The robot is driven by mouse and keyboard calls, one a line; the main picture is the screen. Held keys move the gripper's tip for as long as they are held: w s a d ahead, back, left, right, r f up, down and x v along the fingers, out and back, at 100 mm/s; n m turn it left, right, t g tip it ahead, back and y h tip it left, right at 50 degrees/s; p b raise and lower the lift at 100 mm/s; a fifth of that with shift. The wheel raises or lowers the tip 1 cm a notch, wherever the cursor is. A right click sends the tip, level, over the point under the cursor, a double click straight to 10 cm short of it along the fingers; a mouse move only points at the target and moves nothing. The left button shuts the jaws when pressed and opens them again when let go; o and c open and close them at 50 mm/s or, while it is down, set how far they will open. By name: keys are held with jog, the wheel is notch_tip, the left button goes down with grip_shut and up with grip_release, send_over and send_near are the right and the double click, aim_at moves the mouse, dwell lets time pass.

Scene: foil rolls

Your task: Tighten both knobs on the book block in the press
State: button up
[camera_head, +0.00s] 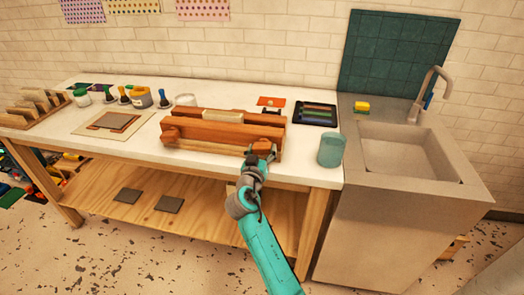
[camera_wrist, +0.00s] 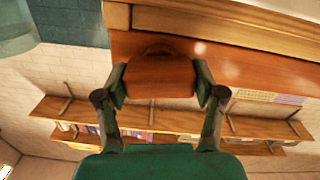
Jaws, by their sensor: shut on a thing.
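The wooden press (camera_head: 215,133) lies on the white worktop with a pale book block (camera_head: 222,115) between its beams. Its left knob (camera_head: 171,136) shows free on the front beam. Its right knob (camera_head: 262,146) is at my gripper (camera_head: 258,156), which reaches up from the front. In the wrist view the fingers sit on both sides of this brown wooden knob (camera_wrist: 158,78) and are shut on it. The knob is close to the front beam (camera_wrist: 245,62). Whether either knob is tight cannot be seen.
A teal cup (camera_head: 331,150) stands right of the press, near the worktop's front edge. A black tray (camera_head: 314,114) and an orange card (camera_head: 271,101) lie behind. The sink (camera_head: 405,150) is far right.

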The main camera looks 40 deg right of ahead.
jog(key=shift+a+f+m, duration=0.1)
jog(key=shift+a+m, duration=0.1)
jog(key=shift+m, duration=1.4)
jog(key=shift+w, duration=0.1)
jog(key=o, duration=1.1)
jog(key=shift+a, duration=0.1)
jog(key=shift+o, duration=0.2)
jog(key=v, duration=1.2)
